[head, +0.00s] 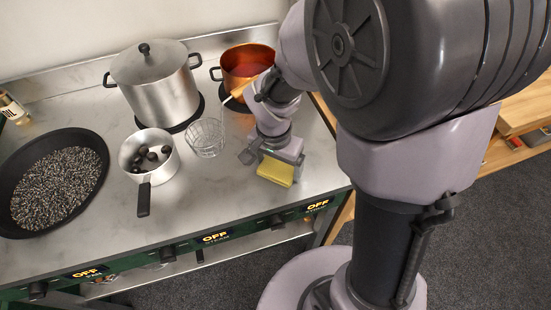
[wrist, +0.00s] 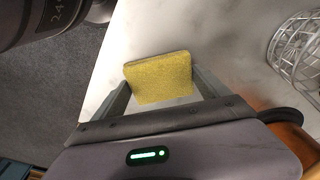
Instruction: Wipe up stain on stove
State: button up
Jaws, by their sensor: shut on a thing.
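My gripper (head: 278,164) is over the right part of the stove top (head: 221,185). It is shut on a yellow sponge (head: 275,171). In the wrist view the sponge (wrist: 160,78) sits between the two fingers, over the pale marbled surface. I cannot tell whether it touches the surface. No stain shows clearly on the visible stove top; the part under the sponge and gripper is hidden.
A wire basket (head: 206,138) stands just left of my gripper. A copper pot (head: 244,68) is behind it. A steel pot (head: 156,85), a saucepan with chestnuts (head: 143,172) and a wide black pan (head: 92,146) fill the left. The front right surface is clear.

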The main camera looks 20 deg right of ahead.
aim_at(278, 167)
jog(key=shift+w, duration=0.1)
notch_tip(278, 167, up, 6)
jog(key=p, duration=0.4)
jog(key=shift+r+p, duration=0.1)
jog(key=shift+p, duration=0.2)
notch_tip(278, 167, up, 3)
jog(key=shift+p, duration=1)
